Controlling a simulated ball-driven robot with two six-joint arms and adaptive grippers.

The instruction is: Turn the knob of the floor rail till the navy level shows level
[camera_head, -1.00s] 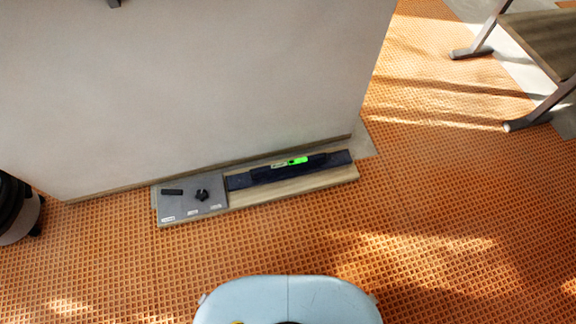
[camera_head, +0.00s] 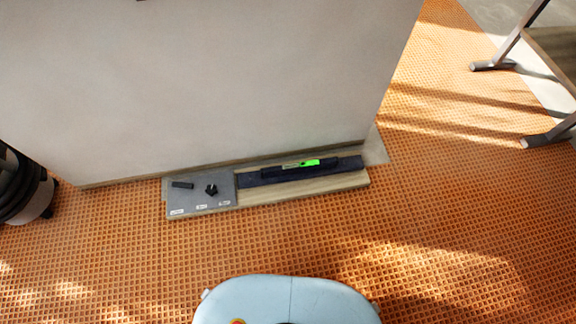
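The floor rail (camera_head: 315,186) is a low wooden strip on the floor along the foot of a pale wall. A grey plate (camera_head: 198,203) covers its left end and carries a small black star-shaped knob (camera_head: 211,190), a dark bar (camera_head: 183,185) and several white labels. The navy level (camera_head: 270,173) lies along the right part of the rail, with a bright green vial (camera_head: 311,163) on top. The vial's bubble is too small to read. Neither gripper is in view, and nothing touches the knob.
The pale wall (camera_head: 220,85) stands right behind the rail. A dark round bucket-like object (camera_head: 35,195) is at the far left. A table with metal legs (camera_head: 515,40) is at the upper right. The orange textured floor (camera_head: 130,260) in front of the rail is clear.

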